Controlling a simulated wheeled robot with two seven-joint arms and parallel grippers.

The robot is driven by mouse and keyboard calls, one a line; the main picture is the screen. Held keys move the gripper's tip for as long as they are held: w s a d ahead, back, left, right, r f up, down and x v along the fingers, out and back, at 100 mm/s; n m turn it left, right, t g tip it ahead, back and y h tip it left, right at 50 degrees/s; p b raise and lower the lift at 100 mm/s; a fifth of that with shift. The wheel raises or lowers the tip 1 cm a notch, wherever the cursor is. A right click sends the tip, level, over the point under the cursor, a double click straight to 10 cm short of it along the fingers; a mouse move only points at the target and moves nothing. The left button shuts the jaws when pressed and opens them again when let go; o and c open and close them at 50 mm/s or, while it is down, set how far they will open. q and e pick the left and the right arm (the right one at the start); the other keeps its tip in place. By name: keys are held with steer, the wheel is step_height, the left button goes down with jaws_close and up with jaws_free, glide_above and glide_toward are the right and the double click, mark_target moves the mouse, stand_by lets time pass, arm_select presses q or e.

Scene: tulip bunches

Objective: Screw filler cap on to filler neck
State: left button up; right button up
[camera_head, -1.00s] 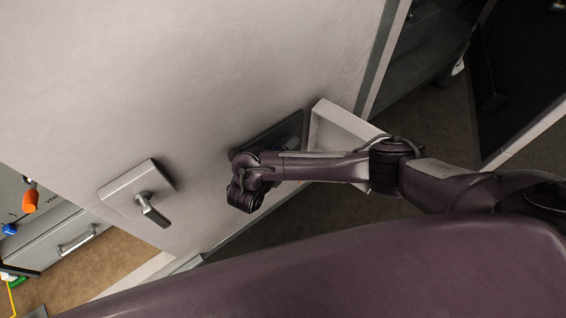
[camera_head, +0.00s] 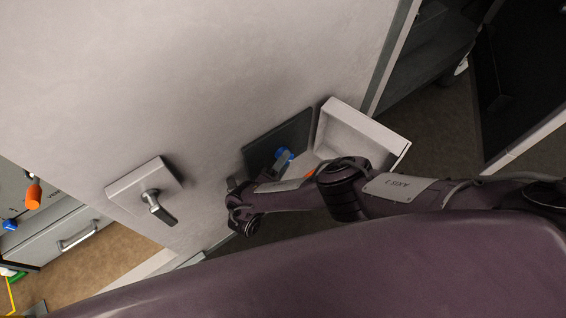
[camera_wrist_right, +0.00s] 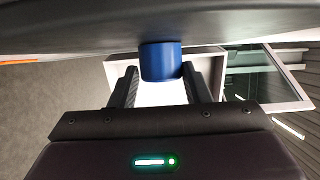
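A blue cylinder (camera_head: 283,154), which looks like the filler cap, stands at the dark panel (camera_head: 262,143) set in the pale wall. In the right wrist view the blue cylinder (camera_wrist_right: 161,63) sits against the dark surface along the top. It is ahead of and between the tips of my right gripper (camera_wrist_right: 160,85), whose two fingers are apart with a gap between them. I cannot tell whether they touch it. A filler neck cannot be made out. My left gripper is not in view.
A white open-topped box (camera_head: 360,133) juts from the wall right of the panel; it also shows behind the cylinder in the wrist view (camera_wrist_right: 120,68). A lever handle on a square plate (camera_head: 140,186) is on the left. A small orange part (camera_head: 310,172) shows beside my arm.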

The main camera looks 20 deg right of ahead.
steer(key=c, duration=0.5)
steer(key=g+y+p, duration=0.1)
steer(key=m+g+y+p, duration=0.1)
steer(key=y, duration=0.1)
steer(key=m+g+y+p, duration=0.1)
steer(key=y, duration=0.1)
steer(key=shift+s+d+r+g, duration=0.1)
steer(key=shift+d+r+g, duration=0.1)
steer(key=shift+r+g, duration=0.15)
steer(key=o, duration=0.8)
steer(key=shift+o, duration=1.4)
steer(key=shift+r, duration=0.1)
steer(key=shift+s+d, duration=0.3)
steer(key=shift+s, duration=0.45)
steer(key=shift+s+d, duration=0.25)
steer(key=shift+s, duration=0.5)
steer(key=shift+s+d, duration=0.3)
steer(key=shift+s, duration=0.45)
